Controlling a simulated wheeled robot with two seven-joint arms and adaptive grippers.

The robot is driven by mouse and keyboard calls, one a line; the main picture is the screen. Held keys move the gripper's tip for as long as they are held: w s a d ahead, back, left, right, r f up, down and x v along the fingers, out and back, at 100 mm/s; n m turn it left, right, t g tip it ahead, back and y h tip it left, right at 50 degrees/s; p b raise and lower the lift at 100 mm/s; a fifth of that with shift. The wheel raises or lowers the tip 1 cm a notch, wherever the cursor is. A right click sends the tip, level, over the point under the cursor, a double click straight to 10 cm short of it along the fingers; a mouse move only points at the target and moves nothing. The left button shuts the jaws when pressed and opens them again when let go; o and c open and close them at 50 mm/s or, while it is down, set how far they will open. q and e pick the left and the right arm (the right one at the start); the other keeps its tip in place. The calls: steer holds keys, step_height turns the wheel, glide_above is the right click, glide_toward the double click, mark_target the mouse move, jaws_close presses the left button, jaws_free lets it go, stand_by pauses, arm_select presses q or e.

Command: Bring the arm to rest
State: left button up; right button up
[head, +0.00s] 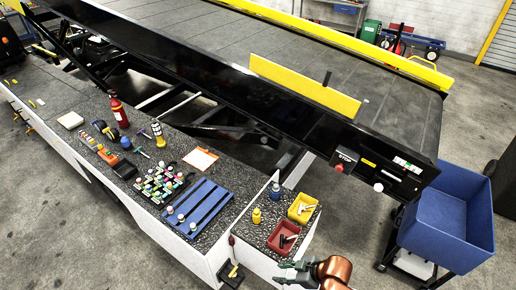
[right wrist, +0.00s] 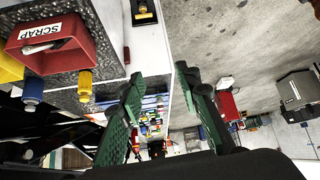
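My right gripper (head: 289,272) shows at the bottom of the head view, low and just in front of the near corner of the bench (head: 205,262), beside an orange-brown part of my arm. In the right wrist view its two green fingers (right wrist: 157,86) stand wide apart with nothing between them. The red bin (head: 284,236), marked SCRAP in the right wrist view (right wrist: 60,55), sits on the bench end beyond the gripper, apart from it, with a pale item inside. My left gripper does not show.
A yellow bin (head: 302,209), a yellow bottle (head: 257,216) and a blue bottle (head: 275,191) stand near the red bin. A blue rack (head: 198,208) and tools lie further left. The belt loader (head: 395,115) runs behind. A blue crate (head: 440,222) stands right; floor between is open.

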steer(key=s+d+f+m+h, duration=0.1)
steer(key=s+d+m+h, duration=0.25)
steer(key=s+d, duration=0.4)
steer(key=s+d+m+h, duration=0.2)
steer(key=s+d+m, duration=0.25)
steer(key=d, duration=0.55)
steer(key=s+d+f+m+h, duration=0.1)
steer(key=s+d+m+h, duration=0.3)
steer(key=d, duration=0.5)
step_height(320, 180, down, 37)
steer(key=s+a+g+y+b, duration=0.1)
steer(key=s+a+y+b, duration=0.1)
steer(key=b, duration=0.6)
arm_select(q)
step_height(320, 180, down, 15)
steer(key=b, duration=0.7)
arm_select(e)
steer(key=s+f, duration=1)
steer(key=f, duration=0.3)
steer(key=s+f+g, duration=0.1)
steer(key=s+f, duration=0.9)
steer(key=f, duration=0.2)
steer(key=shift+d+f+g, duration=0.25)
steer(key=shift+f+g, duration=0.05)
steer(key=shift+f, duration=0.05)
